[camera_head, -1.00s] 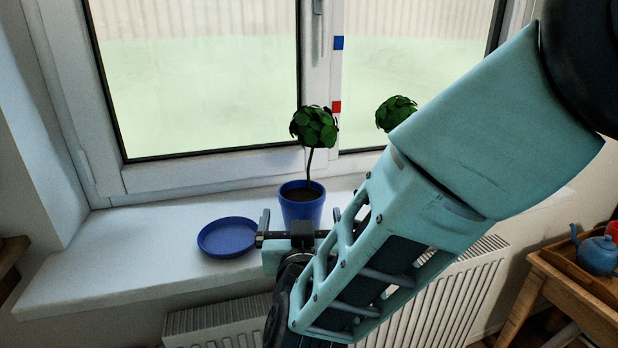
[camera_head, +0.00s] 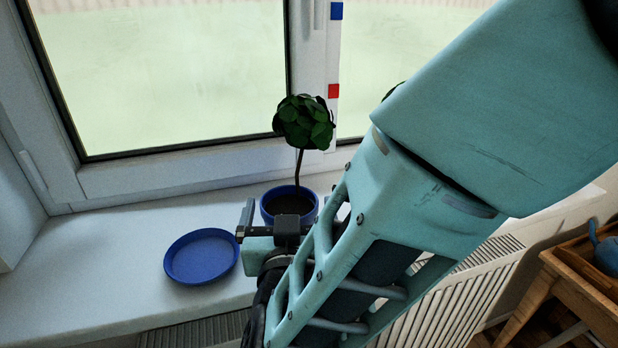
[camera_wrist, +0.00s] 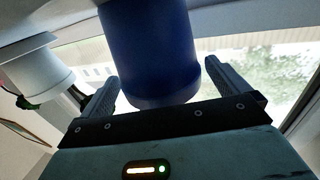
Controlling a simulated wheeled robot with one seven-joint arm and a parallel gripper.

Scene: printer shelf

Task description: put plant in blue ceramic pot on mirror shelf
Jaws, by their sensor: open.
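The plant, a round leafy ball (camera_head: 303,122) on a thin stem, stands upright in a blue pot (camera_head: 268,204) on the windowsill. The pot's lower front is hidden behind my gripper (camera_head: 290,216) in the head view. In the wrist view the blue pot (camera_wrist: 150,50) is large and lies between the two fingers of my gripper (camera_wrist: 161,80), with gaps visible beside it. My gripper is open, with one finger to each side of the pot, and does not hold it. I see no mirror shelf in these frames.
A blue saucer (camera_head: 203,256) lies on the white sill (camera_head: 120,270) left of the pot. A second plant is mostly hidden behind my arm; a white pot (camera_wrist: 32,70) shows in the wrist view. The window is behind, a radiator (camera_head: 470,290) below, a wooden table (camera_head: 560,278) at right.

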